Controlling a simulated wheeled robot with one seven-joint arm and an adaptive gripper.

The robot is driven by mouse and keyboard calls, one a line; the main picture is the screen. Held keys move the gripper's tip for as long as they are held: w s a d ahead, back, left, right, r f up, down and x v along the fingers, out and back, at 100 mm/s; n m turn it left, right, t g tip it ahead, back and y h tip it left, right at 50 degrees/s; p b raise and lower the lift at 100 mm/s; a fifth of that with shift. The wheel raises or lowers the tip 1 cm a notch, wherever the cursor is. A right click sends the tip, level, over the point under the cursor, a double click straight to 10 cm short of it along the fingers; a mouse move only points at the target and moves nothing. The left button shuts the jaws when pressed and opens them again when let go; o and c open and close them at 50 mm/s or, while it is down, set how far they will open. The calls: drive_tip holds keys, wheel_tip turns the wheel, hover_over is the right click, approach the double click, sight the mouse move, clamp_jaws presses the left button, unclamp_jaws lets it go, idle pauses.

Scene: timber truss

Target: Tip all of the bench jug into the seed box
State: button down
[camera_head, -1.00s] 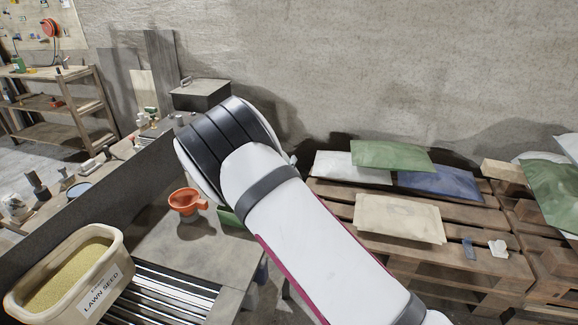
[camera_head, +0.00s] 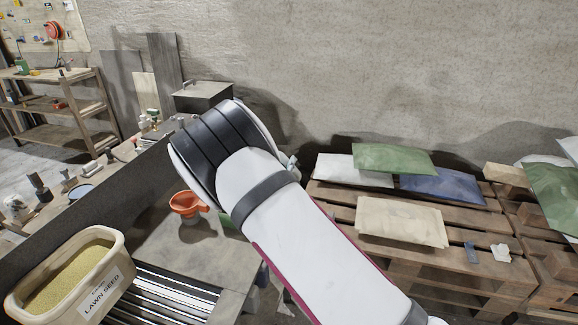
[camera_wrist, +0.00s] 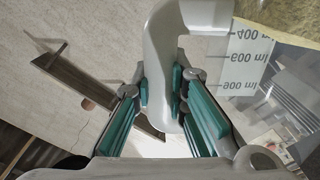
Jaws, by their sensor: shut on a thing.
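The jug (camera_wrist: 158,48) shows in the wrist view as a pale grey handle and part of a body with a measuring scale. My gripper (camera_wrist: 161,88) is shut on its handle, with the green-lined fingers on either side. In the head view my arm hides the gripper and the jug. The seed box (camera_head: 104,292), a cream tub labelled LAWN SEED with yellow-green seed inside, stands at the lower left, apart from my arm.
An orange funnel-like vessel (camera_head: 187,204) is on the bench beside my arm. Metal rails (camera_head: 165,295) lie right of the seed box. A dark upright panel (camera_head: 120,195) runs behind it. A pallet (camera_head: 400,250) with several bags stands to the right.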

drive_tip(key=shift+w+a+r+n, duration=0.1)
drive_tip(key=shift+a+r+n, duration=0.1)
drive_tip(key=shift+n, duration=0.2)
drive_tip(key=shift+w+a+r+n, duration=0.1)
drive_tip(key=shift+a+n, duration=0.25)
drive_tip(key=shift+n, duration=0.15)
idle(0.3)
drive_tip(key=shift+w+a+n+b, duration=0.15)
drive_tip(key=shift+a+n+b, duration=0.25)
drive_tip(key=shift+n, duration=0.2)
drive_tip(key=shift+w+a+n, duration=0.2)
drive_tip(key=shift+a+n, duration=0.25)
drive_tip(key=shift+n, duration=0.15)
